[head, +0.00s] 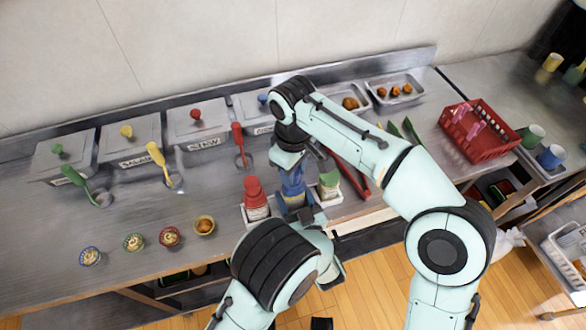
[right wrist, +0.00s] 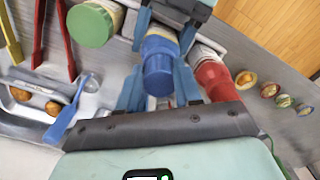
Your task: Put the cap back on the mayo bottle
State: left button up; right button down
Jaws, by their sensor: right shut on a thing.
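My right gripper (head: 291,172) points down over the middle bottle of a row of three. In the right wrist view its blue fingers (right wrist: 158,92) are shut on a blue cap (right wrist: 158,72). The cap is in line with the middle bottle, whose pale body (right wrist: 161,32) shows just beyond it; I cannot tell whether the cap is seated. No label can be read on this bottle. My left gripper (right wrist: 166,30) has its fingers on either side of the bottle body; whether they press on it is unclear. In the head view my left arm hides the bottle's lower part.
A red-capped bottle (head: 254,193) and a green-capped bottle (head: 329,184) stand close on either side. Several small cups, including a red one (head: 170,236), sit at the front left. Lidded bins line the back. A red basket (head: 480,148) stands at the right.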

jog(key=c, duration=0.7)
grip_release()
notch_tip(320, 180, up, 12)
pick_arm(q)
jog(key=o, duration=1.6)
jog(key=shift+s, duration=0.1)
jog(key=b+v, duration=0.1)
jog(key=v, duration=1.2)
jog(key=shift+s, duration=0.15)
pick_arm(e)
jog(key=shift+s+f, duration=0.1)
jog(key=shift+f, duration=0.8)
